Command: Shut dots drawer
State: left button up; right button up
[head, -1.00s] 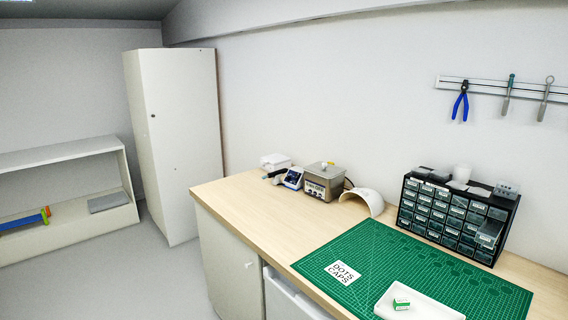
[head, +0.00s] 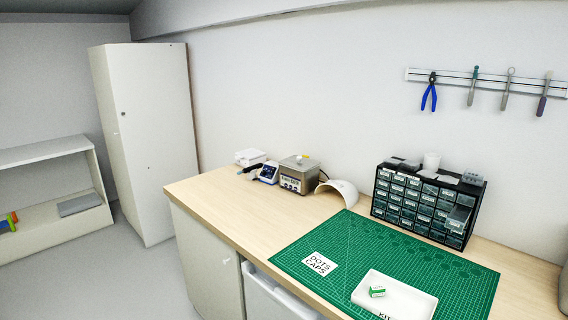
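A black drawer cabinet (head: 425,205) with several small clear, labelled drawers stands at the back right of the bench, behind the green mat. One drawer (head: 459,218) near its right end, in the upper middle rows, sticks out towards the front; its label is too small to read. The other drawers look flush. A white card reading "DOTS CAPS" (head: 320,263) lies on the left of the mat. Neither of my grippers is in view.
The green cutting mat (head: 345,240) covers the bench front, with a white tray (head: 415,301) holding a small green-and-white box (head: 377,292). A white arched piece (head: 338,190) and a metal bath (head: 299,174) stand left of the cabinet. Tools hang above.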

aim_at(454, 222)
jog(key=z, duration=1.25)
